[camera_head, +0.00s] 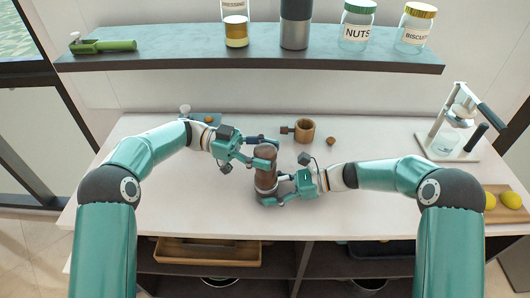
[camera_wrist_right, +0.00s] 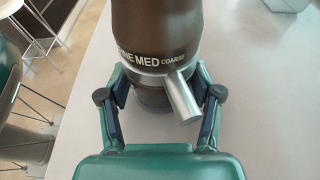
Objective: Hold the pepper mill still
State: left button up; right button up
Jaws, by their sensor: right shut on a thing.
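The dark brown pepper mill (camera_head: 266,177) stands upright near the front middle of the counter. My left gripper (camera_head: 263,152) is at its top, with a finger on either side of it; whether they press on it I cannot tell. My right gripper (camera_head: 272,193) is shut on the lower part of the mill. The mill's base is partly hidden.
Behind are a wooden cup (camera_head: 304,131) and a small brown round thing (camera_head: 331,141). A white-based press (camera_head: 447,147) and a board with lemons (camera_head: 504,214) are at right. A shelf (camera_head: 180,61) with jars hangs above the back. The counter's left front is clear.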

pick_arm(q)
jog(key=o, duration=0.4)
jog(key=shift+v, duration=3.8)
